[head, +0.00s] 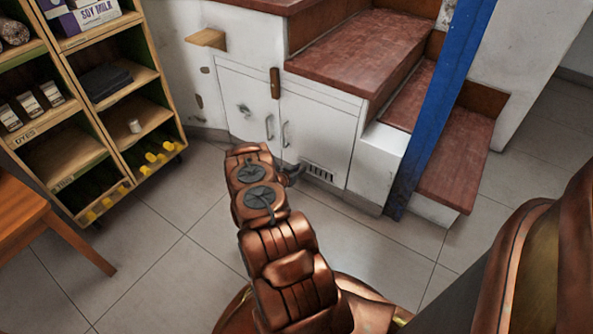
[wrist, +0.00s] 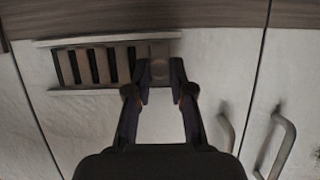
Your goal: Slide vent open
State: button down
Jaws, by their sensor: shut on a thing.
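The vent (head: 319,173) is a small slatted grille low on the white cupboard under the stairs. In the wrist view the vent (wrist: 95,66) has several dark slots on its left and a plain grey-brown slider plate at its right end. A round knob (wrist: 159,69) sits on that plate. My gripper (wrist: 160,75) is shut on the knob, one finger on each side of it. In the head view my gripper (head: 293,174) is at the vent's left end, small and partly hidden by my arm.
Two curved door handles (head: 270,127) are above the vent; they also show at the right in the wrist view (wrist: 284,145). Red-brown stair treads (head: 365,45) and a blue post (head: 437,115) stand to the right. A wooden shelf (head: 100,92) is at left. Tiled floor (head: 180,220) is clear.

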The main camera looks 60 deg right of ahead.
jog(key=shift+w, duration=0.25)
jog(key=c, duration=1.1)
grip_release()
jog(key=shift+c, duration=0.2)
jog(key=shift+o, duration=0.6)
jog(key=shift+s+a+r, duration=0.1)
jog(key=v, duration=1.1)
jog(key=shift+a, duration=0.45)
jog(key=shift+r, duration=0.1)
